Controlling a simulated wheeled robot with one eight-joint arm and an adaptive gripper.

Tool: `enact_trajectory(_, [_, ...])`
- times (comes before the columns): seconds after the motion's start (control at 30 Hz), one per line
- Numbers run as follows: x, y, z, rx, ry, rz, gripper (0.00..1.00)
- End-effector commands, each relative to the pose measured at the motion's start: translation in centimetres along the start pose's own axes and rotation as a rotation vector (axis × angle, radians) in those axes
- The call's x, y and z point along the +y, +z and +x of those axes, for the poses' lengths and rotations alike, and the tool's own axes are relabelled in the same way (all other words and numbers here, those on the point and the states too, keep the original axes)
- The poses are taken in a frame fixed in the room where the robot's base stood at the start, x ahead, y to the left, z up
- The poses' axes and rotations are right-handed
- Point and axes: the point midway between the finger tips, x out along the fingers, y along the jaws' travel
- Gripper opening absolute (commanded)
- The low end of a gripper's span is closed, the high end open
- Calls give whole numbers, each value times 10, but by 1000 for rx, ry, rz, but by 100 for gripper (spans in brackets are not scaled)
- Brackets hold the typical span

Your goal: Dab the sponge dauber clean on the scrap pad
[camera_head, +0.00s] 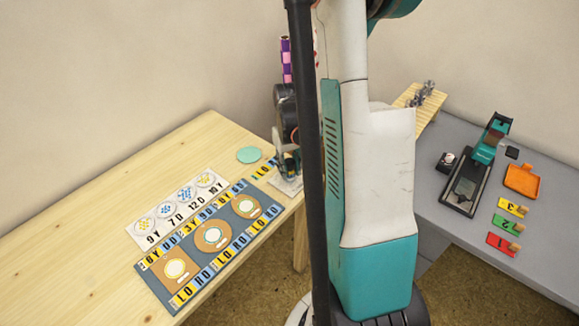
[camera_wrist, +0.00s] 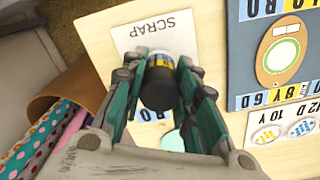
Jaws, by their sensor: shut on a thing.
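My gripper (camera_wrist: 160,72) is shut on the sponge dauber (camera_wrist: 160,88), a short dark cylinder with a yellow and white band, seen from above in the wrist view. The white scrap pad (camera_wrist: 128,38), printed SCRAP, lies on the wooden table under it. In the head view my gripper (camera_head: 289,165) is low over the scrap pad (camera_head: 285,187) near the table's right edge.
A blue card mat (camera_head: 203,254) with several round designs lies left of the pad. A pale green disc (camera_head: 248,155) lies behind. Patterned rolls stand in a brown bin (camera_wrist: 70,88). The grey table holds a stamping device (camera_head: 466,187), orange tray (camera_head: 521,181) and numbered tags (camera_head: 506,225).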

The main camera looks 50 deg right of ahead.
Motion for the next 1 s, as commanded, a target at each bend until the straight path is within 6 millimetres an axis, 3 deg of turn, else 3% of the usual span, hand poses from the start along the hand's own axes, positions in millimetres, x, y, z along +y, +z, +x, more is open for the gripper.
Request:
enact_trajectory(0.27, [0, 0, -7, 0, 0, 0, 10])
enact_trajectory(0.73, [0, 0, -44, 0, 0, 0, 10])
enact_trajectory(1.0, [0, 0, -45, 0, 0, 0, 10])
